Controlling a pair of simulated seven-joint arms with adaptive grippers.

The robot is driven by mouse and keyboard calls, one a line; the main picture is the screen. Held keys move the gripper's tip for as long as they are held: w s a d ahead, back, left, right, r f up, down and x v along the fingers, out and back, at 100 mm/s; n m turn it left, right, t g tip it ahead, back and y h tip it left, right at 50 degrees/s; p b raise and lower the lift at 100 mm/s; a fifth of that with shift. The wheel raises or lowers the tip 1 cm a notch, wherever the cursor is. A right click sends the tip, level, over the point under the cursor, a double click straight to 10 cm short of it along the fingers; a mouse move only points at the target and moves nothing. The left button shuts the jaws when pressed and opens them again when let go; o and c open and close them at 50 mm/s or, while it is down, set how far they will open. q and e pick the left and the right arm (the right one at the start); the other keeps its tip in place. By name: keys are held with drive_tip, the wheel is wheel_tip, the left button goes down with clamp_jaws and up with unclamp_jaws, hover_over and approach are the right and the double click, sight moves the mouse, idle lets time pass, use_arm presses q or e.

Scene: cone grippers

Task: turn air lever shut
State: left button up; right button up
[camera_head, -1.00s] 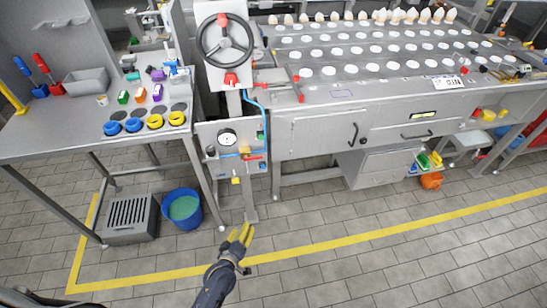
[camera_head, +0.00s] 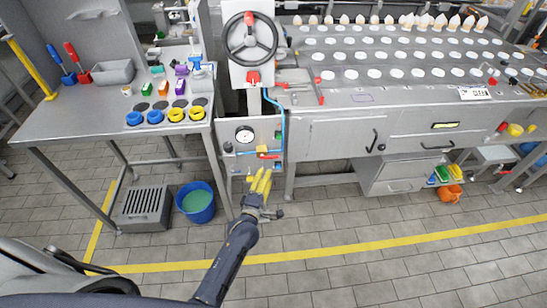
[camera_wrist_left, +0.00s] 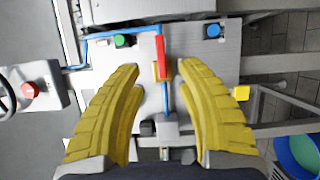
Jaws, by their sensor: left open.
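The air panel (camera_head: 240,160) stands below the handwheel and carries a red lever (camera_head: 269,157) with an orange-yellow block (camera_head: 262,149) beside it. In the left wrist view the red lever (camera_wrist_left: 160,50) lies in line with the blue pipe (camera_wrist_left: 165,98), its near end over the block. My left gripper (camera_head: 260,172) has yellow fingers and is just in front of the panel, slightly below the lever in the head view. In the wrist view its fingers (camera_wrist_left: 159,70) are spread, one on each side of the lever's near end, without visible contact. My right gripper is out of view.
A pressure gauge (camera_head: 244,134), green button (camera_wrist_left: 121,40) and blue button (camera_wrist_left: 212,31) sit on the panel. The handwheel (camera_head: 250,37) is above. A blue bucket (camera_head: 196,203) stands on the floor at left. The floor in front is clear.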

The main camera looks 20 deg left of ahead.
sight(273, 157)
use_arm(q)
drive_tip(key=w, duration=1.1)
drive_tip(key=shift+d, duration=0.15)
clamp_jaws()
